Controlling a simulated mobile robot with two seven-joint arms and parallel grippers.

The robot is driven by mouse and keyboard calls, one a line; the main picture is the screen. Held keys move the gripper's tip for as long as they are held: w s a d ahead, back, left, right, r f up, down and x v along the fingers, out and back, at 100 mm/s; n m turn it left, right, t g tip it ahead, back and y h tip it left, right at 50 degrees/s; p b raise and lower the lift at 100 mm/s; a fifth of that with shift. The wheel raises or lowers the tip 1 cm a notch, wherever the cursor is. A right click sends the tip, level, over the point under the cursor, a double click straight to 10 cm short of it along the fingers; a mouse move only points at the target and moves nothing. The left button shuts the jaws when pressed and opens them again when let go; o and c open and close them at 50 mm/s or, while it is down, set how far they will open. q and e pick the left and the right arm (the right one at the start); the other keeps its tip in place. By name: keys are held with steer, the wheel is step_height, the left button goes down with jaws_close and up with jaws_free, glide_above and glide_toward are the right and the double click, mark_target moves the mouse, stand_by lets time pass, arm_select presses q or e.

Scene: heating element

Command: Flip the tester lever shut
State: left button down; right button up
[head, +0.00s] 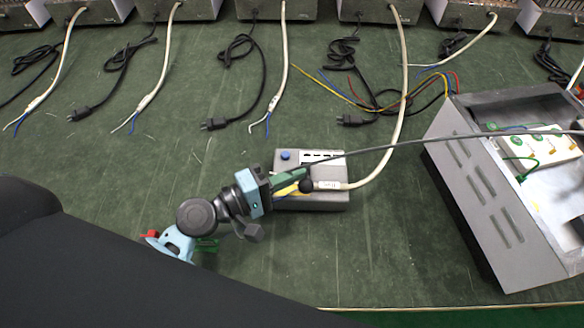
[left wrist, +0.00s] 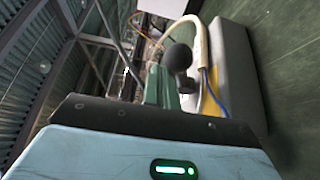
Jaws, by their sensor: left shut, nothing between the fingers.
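The tester (head: 325,158) is a grey box with a blue button, lying on the green table in the middle of the head view. Its lever has a black ball knob (head: 306,186), which also shows in the left wrist view (left wrist: 178,58). A white cable with blue and yellow wire ends reaches the tester beside the knob. My left gripper (head: 301,175) is shut and empty, its green fingertips over the tester right by the knob. In the left wrist view the fingers (left wrist: 160,88) are beside the knob; I cannot tell whether they touch it. My right gripper is out of view.
An open grey metal case (head: 490,195) with a white socket block stands at the right. A dark cable crosses above the tester. Several metal heaters (head: 275,8) line the back, with cables trailing forward. The table (head: 370,250) in front of the tester is clear.

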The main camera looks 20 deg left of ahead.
arm_select(q)
steer(key=shift+s+d+f+b, duration=0.1)
steer(key=shift+s+f+b, duration=0.25)
steer(key=shift+f+b, duration=0.1)
stand_by(0.6)
steer(key=shift+s+a+f, duration=0.1)
steer(key=shift+s+a, duration=0.15)
steer(key=b+v, duration=0.2)
steer(key=v, duration=0.5)
steer(key=shift+s, duration=0.1)
